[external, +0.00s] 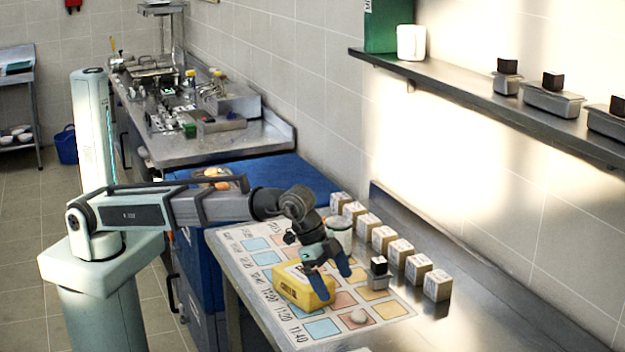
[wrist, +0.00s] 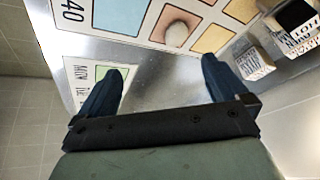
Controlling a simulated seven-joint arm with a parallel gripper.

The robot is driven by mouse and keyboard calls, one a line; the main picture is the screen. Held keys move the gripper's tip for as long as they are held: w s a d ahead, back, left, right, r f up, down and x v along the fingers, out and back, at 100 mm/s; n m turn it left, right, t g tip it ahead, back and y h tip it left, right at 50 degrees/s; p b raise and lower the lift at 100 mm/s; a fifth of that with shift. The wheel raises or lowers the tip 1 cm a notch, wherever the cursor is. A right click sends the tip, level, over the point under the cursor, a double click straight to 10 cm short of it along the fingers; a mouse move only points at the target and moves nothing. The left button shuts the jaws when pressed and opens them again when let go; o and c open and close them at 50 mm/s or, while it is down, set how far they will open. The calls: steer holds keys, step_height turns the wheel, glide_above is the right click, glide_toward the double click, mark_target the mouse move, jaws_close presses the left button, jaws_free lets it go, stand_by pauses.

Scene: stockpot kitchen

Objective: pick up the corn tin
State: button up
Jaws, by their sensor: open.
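A yellow, block-shaped tin (external: 303,287) with dark lettering lies on the printed chart; the lettering is too small to read, but it looks most like the corn tin. My gripper (external: 331,284) is over the chart with its blue fingers spread, and in the external view it overlaps the yellow tin's right side. I cannot tell whether a finger touches it. In the wrist view my gripper (wrist: 160,85) is open, with nothing between the fingers, and the yellow tin does not show. A pale cylindrical container (external: 341,236) stands behind my gripper, partly hidden.
A row of small labelled boxes (external: 437,285) stands along the right of the metal table. A small metal block with a dark top (external: 378,267) is near my gripper.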

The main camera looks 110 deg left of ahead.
steer(key=s+a+r+n+y, duration=0.1)
steer(key=s+a+r+n, duration=0.1)
steer(key=a, duration=0.6)
steer(key=s+a+r+n, duration=0.2)
steer(key=a+r, duration=0.1)
steer(key=a, duration=0.5)
steer(key=n+g+y, duration=0.1)
steer(key=n, duration=0.3)
glide_toward(338, 221)
steer(key=x, duration=0.4)
steer(key=w+x, duration=0.1)
steer(key=x, duration=0.2)
steer(key=shift+a+r, duration=0.15)
steer(key=shift+a, duration=0.15)
steer(key=shift+s+f, duration=0.1)
steer(key=shift+f, duration=0.5)
steer(key=shift+s+d+x, duration=0.1)
steer(key=shift+s+x, duration=0.05)
steer(key=shift+x, duration=0.9)
steer(key=shift+s+d+x, duration=0.1)
steer(key=shift+s+x, duration=0.05)
steer(key=shift+x, duration=0.9)
steer(key=shift+f, duration=0.15)
steer(key=c, duration=1.3)
steer(key=shift+o, duration=0.2)
steer(key=shift+r, duration=0.2)
